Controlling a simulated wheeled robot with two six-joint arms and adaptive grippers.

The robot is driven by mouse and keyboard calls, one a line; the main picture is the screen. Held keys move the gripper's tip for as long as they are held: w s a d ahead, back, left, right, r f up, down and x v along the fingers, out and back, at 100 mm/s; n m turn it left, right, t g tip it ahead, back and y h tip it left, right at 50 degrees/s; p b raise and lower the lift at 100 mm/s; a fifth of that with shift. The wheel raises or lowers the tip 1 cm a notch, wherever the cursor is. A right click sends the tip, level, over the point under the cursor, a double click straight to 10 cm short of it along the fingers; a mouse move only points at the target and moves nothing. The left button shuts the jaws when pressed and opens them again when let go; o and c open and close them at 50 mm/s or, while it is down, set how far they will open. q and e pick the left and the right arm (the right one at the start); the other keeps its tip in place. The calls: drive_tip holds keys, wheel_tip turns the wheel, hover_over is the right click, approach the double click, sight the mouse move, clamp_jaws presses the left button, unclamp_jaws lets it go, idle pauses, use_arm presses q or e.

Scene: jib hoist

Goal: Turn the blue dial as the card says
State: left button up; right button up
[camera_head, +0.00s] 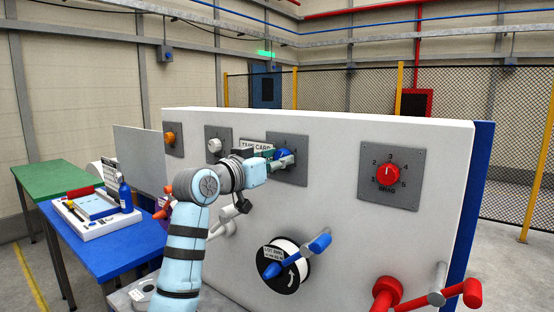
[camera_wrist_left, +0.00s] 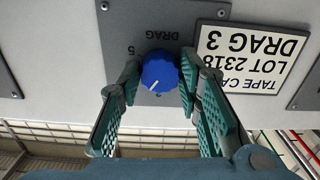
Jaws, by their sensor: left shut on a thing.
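The blue dial (camera_wrist_left: 160,72) sits on a grey plate (camera_wrist_left: 120,22) marked DRAG, upside down in the left wrist view. Its white pointer line points down and slightly left there, near a digit at the dial's lower edge; a 5 shows to its left. The card (camera_wrist_left: 250,57) beside it reads TAPE CARD, LOT 2318, DRAG 3. My left gripper (camera_wrist_left: 160,78) is shut on the dial, one finger on each side. In the head view the dial (camera_head: 282,154) is partly behind the gripper, and the card (camera_head: 257,145) is partly covered. My right gripper is not in view.
A blue table (camera_head: 115,248) with a tray stands left.

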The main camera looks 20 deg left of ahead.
use_arm(q)
drive_tip(key=n+p, duration=0.4)
drive_tip(key=shift+r, duration=0.2)
drive_tip(key=shift+f+n+p, duration=0.15)
drive_tip(key=shift+n+p, duration=1.05)
drive_tip(key=shift+p, duration=0.3)
drive_tip(key=o, duration=1.1)
drive_tip(key=shift+o, duration=0.2)
drive_tip(key=v, duration=1.2)
